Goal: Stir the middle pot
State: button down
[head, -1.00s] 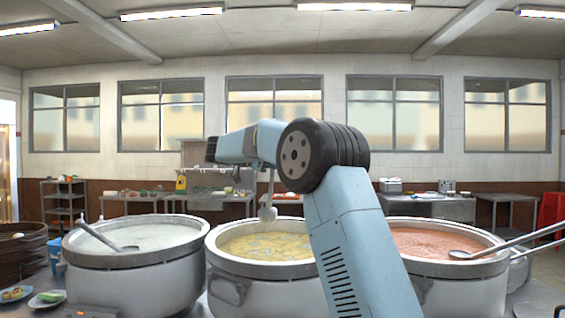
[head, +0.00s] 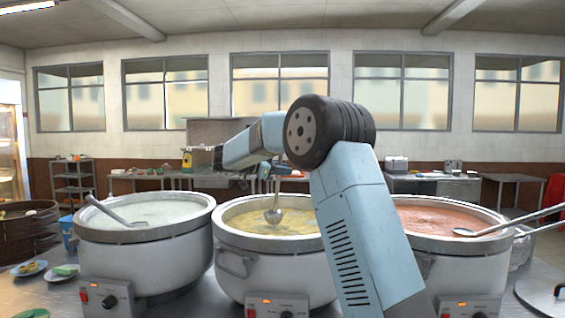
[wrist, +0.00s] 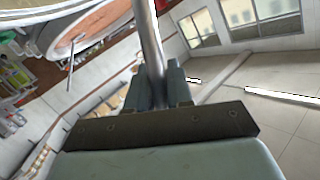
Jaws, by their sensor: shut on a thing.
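The middle pot (head: 268,258) is a large steel pot of yellow congee (head: 255,220), in the middle of the head view, partly hidden by my arm. A metal ladle (head: 276,195) hangs steeply over it, bowl down. The ladle bowl (head: 273,216) is inside the rim outline, at or just above the congee; I cannot tell if it touches. In the wrist view my gripper (wrist: 158,80) is shut on the ladle handle (wrist: 148,35), which runs up out of the picture. In the head view my arm largely hides the gripper.
The left pot (head: 150,255) holds white congee and a resting ladle (head: 115,212). The right pot (head: 470,270) holds reddish congee, with a ladle (head: 500,226) across its rim. A steamer (head: 28,235) and small plates (head: 30,268) stand far left. A lid (head: 545,290) lies at right.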

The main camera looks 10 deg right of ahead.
notch_tip(320, 180, down, 8)
jog(key=shift+f, duration=0.25)
dwell(0.5)
